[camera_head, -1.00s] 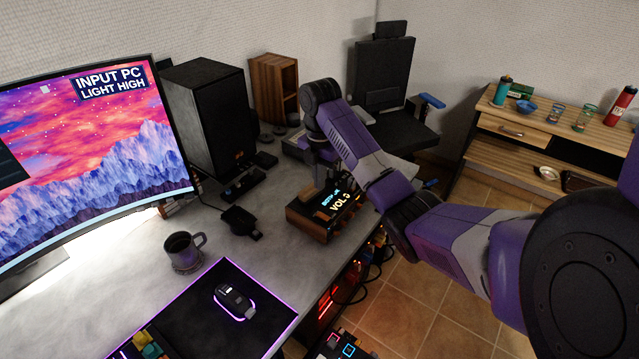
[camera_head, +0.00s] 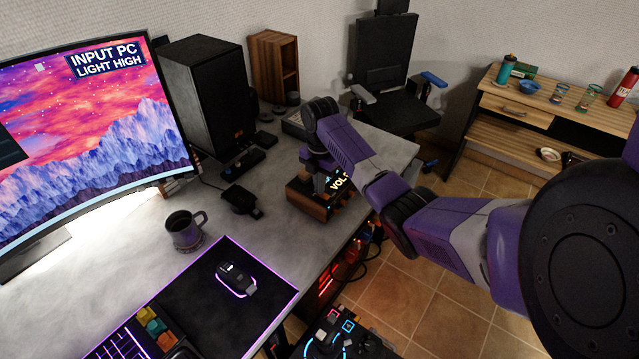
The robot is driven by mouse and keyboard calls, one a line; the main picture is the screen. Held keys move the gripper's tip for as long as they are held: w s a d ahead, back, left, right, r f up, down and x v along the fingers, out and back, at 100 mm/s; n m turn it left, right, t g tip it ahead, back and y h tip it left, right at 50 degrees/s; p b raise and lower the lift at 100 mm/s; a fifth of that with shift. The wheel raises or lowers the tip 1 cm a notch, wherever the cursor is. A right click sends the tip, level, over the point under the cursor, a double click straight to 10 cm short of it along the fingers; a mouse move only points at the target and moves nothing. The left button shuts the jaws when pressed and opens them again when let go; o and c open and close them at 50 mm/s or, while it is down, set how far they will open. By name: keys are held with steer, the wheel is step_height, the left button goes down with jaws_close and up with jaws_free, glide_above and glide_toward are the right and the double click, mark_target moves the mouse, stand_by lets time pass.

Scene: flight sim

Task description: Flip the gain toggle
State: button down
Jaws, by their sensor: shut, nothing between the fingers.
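A small wood-sided box (camera_head: 306,203) with a lit display reading "VOL" stands near the right edge of the desk. My arm covers part of its display and top. No toggle can be made out; any switch on the box is hidden or too small. My gripper (camera_head: 318,192) points down at the left part of the box, at or just above its top. The fingers are shut with nothing between them. I cannot tell whether they touch the box.
On the desk (camera_head: 150,290) are a monitor (camera_head: 95,150), a black speaker (camera_head: 208,100), a mug (camera_head: 183,230), a mouse (camera_head: 236,278) and a black puck-like device (camera_head: 242,200). A chair (camera_head: 385,75) stands behind.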

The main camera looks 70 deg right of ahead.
steer(key=shift+f, duration=0.2)
steer(key=shift+s+r+p, duration=0.1)
steer(key=shift+s+p, duration=0.05)
steer(key=shift+p, duration=0.15)
steer(key=shift+s+a+r+p, duration=0.2)
steer(key=shift+s+p, duration=0.35)
steer(key=shift+p, duration=0.2)
steer(key=shift+r, duration=0.1)
